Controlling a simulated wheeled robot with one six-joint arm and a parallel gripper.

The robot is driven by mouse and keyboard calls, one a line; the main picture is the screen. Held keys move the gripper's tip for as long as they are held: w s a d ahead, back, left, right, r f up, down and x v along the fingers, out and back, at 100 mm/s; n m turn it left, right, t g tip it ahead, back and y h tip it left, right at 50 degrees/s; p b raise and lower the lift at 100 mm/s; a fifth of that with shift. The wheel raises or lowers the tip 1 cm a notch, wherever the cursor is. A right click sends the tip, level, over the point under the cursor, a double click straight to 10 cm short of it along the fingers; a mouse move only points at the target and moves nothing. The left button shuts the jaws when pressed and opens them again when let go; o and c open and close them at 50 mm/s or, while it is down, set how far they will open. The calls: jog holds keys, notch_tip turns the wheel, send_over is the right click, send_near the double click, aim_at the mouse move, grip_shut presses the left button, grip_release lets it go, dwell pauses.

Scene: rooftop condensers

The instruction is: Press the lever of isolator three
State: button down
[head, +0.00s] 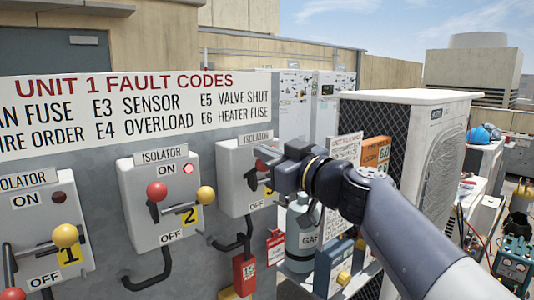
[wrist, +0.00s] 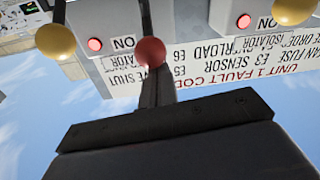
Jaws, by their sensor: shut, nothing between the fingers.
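Isolator three (head: 236,178) is the rightmost grey box on the panel, partly hidden behind my gripper (head: 266,154). In the wrist view, which is upside down, its lamp (wrist: 95,44) is lit red. A red ball knob (wrist: 150,52) on a dark lever stands right at the tips of my gripper (wrist: 155,80); I cannot tell whether they touch. A yellow ball (wrist: 55,42) sits to its left there. My gripper is shut and empty. In the head view the lever is mostly hidden.
Isolator two (head: 160,208), lamp lit, and isolator one (head: 45,235), lamp dark, stand left, with protruding red and yellow balls. A grey gas cylinder (head: 301,238), a red tag box (head: 244,274) and a large condenser (head: 440,150) are near my arm.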

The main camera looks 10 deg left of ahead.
jog(key=shift+f+b, duration=0.15)
jog(key=shift+b, duration=0.35)
jog(key=shift+s+d+f+b, duration=0.1)
jog(key=shift+b, duration=1)
